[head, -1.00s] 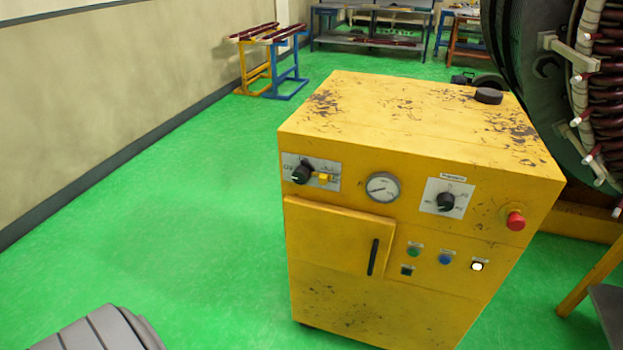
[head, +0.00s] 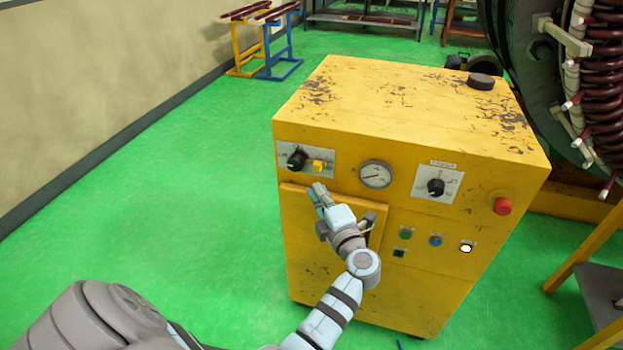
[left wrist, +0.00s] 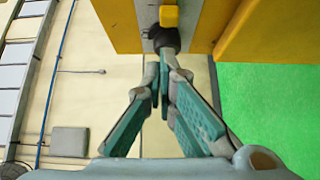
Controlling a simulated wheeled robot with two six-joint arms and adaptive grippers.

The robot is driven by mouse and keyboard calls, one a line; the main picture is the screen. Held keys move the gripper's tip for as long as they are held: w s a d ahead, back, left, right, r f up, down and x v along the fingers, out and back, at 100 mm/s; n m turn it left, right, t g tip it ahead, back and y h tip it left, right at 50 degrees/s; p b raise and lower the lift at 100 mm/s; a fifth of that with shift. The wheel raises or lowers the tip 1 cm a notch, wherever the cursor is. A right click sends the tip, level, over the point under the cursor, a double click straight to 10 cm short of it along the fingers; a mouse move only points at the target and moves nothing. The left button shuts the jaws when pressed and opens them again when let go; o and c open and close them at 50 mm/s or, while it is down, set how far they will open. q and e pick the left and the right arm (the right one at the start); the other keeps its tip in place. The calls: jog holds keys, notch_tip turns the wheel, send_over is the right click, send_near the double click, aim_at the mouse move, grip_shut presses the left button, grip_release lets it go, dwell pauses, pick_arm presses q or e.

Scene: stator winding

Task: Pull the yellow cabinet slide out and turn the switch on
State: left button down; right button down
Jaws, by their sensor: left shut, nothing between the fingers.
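The yellow cabinet (head: 430,100) stands in front of me. On its upper left plate is a black rotary switch (head: 297,159), with the small yellow slide (head: 318,166) just right of it. My left gripper (head: 318,190) is shut and empty, just below the slide in the head view. In the left wrist view the closed fingertips (left wrist: 165,62) point at the black switch (left wrist: 166,40), with the yellow slide (left wrist: 169,16) beyond it. Whether the fingertips touch anything, I cannot tell. My right gripper is not in view.
A gauge (head: 375,174), another black knob (head: 436,187), a red button (head: 502,206) and small buttons lie further right on the front. The cabinet door (head: 330,262) is partly behind my left arm. Green floor is clear to the left.

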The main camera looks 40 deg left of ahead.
aim_at(302, 163)
pick_arm(q)
jog(key=x, duration=0.9)
jog(key=shift+w+a+b, duration=0.1)
jog(key=shift+a+b, duration=0.1)
jog(key=shift+b, duration=0.15)
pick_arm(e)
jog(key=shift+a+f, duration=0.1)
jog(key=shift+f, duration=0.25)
pick_arm(q)
jog(key=shift+w+d, duration=0.15)
jog(key=shift+d, duration=0.35)
jog(key=shift+w+d, duration=0.15)
jog(key=shift+d, duration=0.45)
